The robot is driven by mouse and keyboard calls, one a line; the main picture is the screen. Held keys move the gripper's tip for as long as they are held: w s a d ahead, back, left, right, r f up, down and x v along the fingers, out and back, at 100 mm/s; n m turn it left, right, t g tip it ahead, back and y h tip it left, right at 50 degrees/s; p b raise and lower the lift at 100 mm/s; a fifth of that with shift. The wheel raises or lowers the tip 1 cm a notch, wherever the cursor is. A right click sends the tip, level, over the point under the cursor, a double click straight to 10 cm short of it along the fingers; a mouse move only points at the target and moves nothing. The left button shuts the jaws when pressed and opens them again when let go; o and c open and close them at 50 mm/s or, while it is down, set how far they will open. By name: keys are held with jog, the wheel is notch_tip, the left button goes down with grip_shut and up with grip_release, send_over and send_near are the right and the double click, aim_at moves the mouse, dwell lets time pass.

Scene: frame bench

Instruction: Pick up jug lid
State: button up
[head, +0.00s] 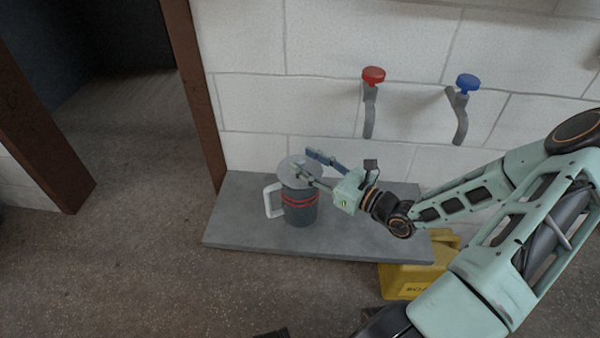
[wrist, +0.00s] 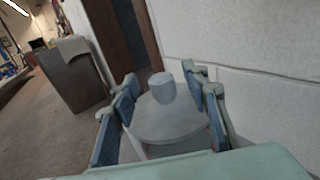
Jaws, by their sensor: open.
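The jug (head: 300,212) is dark grey with red bands and a white handle, and stands upright on a low grey slab. Its lid (head: 290,172) is a light grey disc on top of the jug. My gripper (head: 306,164) is at lid height, coming from the right. In the wrist view my gripper (wrist: 160,98) is open, with its blue-padded fingers on both sides of the lid and knob. I cannot tell whether a finger touches the lid.
The grey slab (head: 240,235) has free room left and right of the jug. A white block wall (head: 260,110) stands close behind, with a red tap (head: 373,75) and a blue tap (head: 467,83). A yellow container (head: 408,280) stands at the slab's front right.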

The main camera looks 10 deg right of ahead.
jog(key=shift+x, duration=1.05)
grip_shut()
